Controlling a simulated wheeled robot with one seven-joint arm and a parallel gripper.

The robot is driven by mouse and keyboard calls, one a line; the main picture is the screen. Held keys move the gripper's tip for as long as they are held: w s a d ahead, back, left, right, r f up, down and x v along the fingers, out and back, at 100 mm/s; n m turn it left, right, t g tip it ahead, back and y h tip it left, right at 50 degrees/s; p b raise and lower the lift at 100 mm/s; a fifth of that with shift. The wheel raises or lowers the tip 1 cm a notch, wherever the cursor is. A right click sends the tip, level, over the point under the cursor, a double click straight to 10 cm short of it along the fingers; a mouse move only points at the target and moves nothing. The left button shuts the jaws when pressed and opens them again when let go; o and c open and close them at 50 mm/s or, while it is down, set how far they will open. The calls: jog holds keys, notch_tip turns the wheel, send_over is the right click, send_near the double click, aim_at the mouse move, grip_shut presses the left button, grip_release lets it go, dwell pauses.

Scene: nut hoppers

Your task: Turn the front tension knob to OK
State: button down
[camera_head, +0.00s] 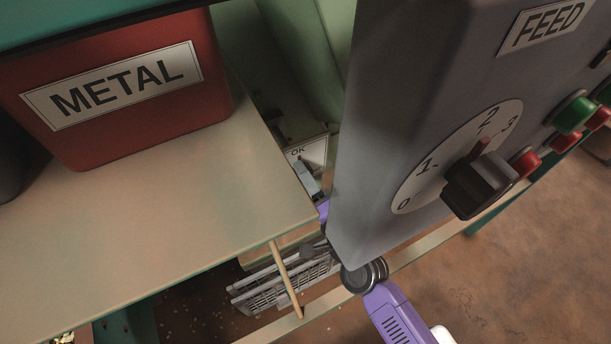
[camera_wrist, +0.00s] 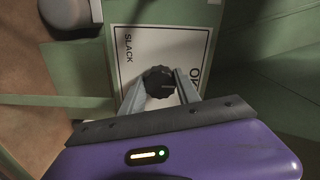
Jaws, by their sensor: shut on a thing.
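The front tension knob (camera_wrist: 159,82) is black and lobed. It sits on a white plate (camera_wrist: 134,42) marked SLACK on the left and OK on the right in the wrist view. My gripper (camera_wrist: 161,84) is shut on the knob, with one grey finger on each side of it. I cannot make out a pointer on the knob, so its setting is unclear. In the head view the plate (camera_head: 313,150) with OK shows in the gap behind the grey panel, and a grey finger of my gripper (camera_head: 305,177) shows below it. The knob is hidden there.
A grey FEED control box (camera_head: 390,130) with a black dial and red and green buttons stands close to my purple arm. A table (camera_head: 150,220) with a red METAL bin (camera_head: 120,90) is at left. Green machine walls surround the plate closely.

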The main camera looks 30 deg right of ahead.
dwell(0.3)
jog(key=c, duration=0.9)
grip_release()
jog(key=shift+s, duration=0.1)
jog(key=shift+s, duration=3.85)
